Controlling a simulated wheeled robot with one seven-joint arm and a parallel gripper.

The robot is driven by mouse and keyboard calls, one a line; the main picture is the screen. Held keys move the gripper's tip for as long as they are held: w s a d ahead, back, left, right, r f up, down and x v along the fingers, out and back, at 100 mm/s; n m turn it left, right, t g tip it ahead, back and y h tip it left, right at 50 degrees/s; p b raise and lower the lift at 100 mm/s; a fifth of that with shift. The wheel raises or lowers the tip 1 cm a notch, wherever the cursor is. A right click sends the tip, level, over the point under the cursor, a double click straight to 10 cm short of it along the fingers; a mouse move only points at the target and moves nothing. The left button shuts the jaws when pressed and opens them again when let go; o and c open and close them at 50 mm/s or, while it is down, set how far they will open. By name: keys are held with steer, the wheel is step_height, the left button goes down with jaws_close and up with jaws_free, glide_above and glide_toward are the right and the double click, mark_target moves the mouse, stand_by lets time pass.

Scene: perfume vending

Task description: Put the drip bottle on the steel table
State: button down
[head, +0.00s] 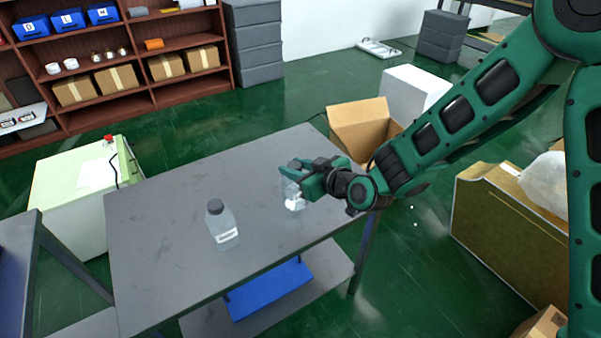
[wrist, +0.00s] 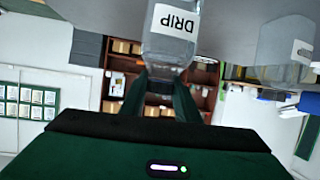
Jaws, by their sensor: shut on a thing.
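The drip bottle (wrist: 170,48) is clear, with a white label reading DRIP, and shows upside down in the wrist view. My gripper (wrist: 162,88) is shut on its neck and cap. In the head view my gripper (head: 298,169) is above the right part of the grey steel table (head: 160,240), and the drip bottle (head: 292,192) hangs upright below it, partly hidden by the fingers. Its base is at or just above the tabletop; I cannot tell if it touches.
A second clear bottle (head: 222,226) with a dark cap stands on the table to the left. An open cardboard box (head: 358,128) is behind the table's right end. A pale green cabinet (head: 75,190) is at the left. The table is otherwise bare.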

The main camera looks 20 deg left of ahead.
steer(key=shift+f, duration=0.75)
steer(key=c, duration=1.3)
jaws_free()
steer(key=shift+c, duration=0.2)
